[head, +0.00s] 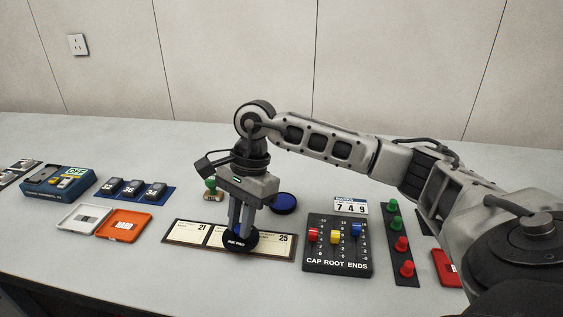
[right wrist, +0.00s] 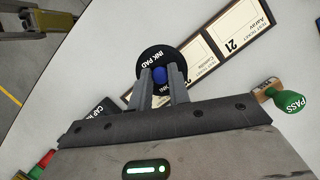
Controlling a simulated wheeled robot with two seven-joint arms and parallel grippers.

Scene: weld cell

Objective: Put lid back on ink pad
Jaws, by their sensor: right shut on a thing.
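The ink pad's lid (head: 240,242) is a round black disc with "INK PAD" lettering. Its small blue knob (right wrist: 160,75) shows in the right wrist view. My right gripper (head: 241,230) points down and is shut on this knob. The lid is over the ticket board; I cannot tell whether it touches the board. The open ink pad (head: 284,201), a round blue pad with a dark rim, lies on the table behind and right of the lid. It does not show in the right wrist view. My left gripper is not in view.
The ticket board (head: 187,230) lies under the lid. A green-handled stamp (head: 211,186) stands left of the ink pad. A slider panel (head: 338,258) and a number card (head: 350,206) lie to the right. Orange (head: 124,226) and white (head: 84,219) trays lie left.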

